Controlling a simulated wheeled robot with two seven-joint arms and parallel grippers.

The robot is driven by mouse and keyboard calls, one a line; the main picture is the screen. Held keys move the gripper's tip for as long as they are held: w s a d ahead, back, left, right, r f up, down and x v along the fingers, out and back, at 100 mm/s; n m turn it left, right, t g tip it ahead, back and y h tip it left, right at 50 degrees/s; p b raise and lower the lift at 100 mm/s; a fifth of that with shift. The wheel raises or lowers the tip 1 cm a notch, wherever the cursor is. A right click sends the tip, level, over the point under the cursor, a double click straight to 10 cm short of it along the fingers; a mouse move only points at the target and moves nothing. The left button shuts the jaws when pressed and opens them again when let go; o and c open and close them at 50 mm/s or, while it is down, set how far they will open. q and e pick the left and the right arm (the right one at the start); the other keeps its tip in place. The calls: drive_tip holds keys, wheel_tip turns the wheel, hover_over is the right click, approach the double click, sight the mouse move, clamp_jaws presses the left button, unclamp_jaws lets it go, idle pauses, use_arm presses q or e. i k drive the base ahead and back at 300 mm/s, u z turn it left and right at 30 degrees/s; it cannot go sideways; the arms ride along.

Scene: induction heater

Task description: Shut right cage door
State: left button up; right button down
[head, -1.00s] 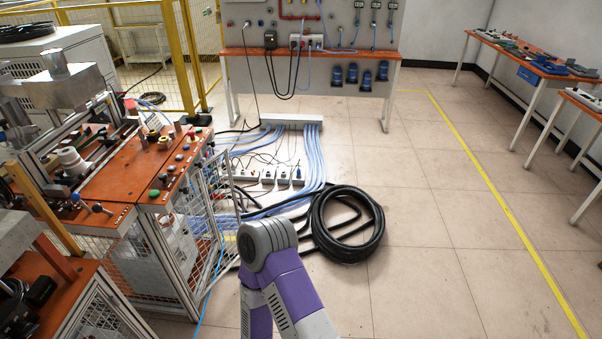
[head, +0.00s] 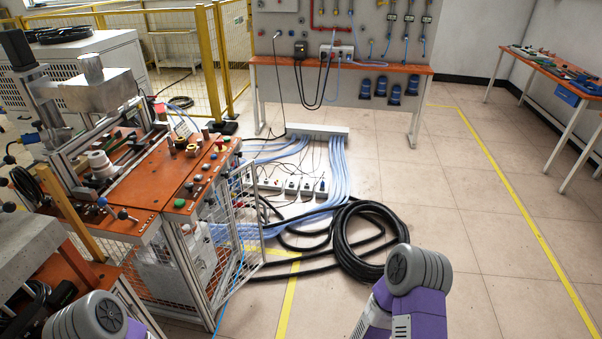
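The cage door (head: 241,240) is a light metal frame with wire mesh. It stands open, swung out from the right side of the workbench cabinet (head: 168,262) with the orange top. Cables and floor show through its mesh. My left arm shows only as a grey and purple joint at the bottom left, and my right arm as a similar joint at the bottom, right of centre. Neither gripper is in view, so whether they are open or shut is hidden. Nothing of mine is seen touching the door.
A coiled black hose (head: 362,240) lies on the floor right of the door. Blue cables (head: 338,170) and power strips (head: 290,186) lie behind it. Another orange-topped bench (head: 90,270) is at lower left. The tiled floor on the right is clear.

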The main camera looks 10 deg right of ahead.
sight(179, 235)
drive_tip(key=z, duration=0.2)
drive_tip(key=i, duration=0.65)
drive_tip(key=u, duration=0.7)
drive_tip(key=i, duration=0.4)
drive_tip(key=u, duration=0.45)
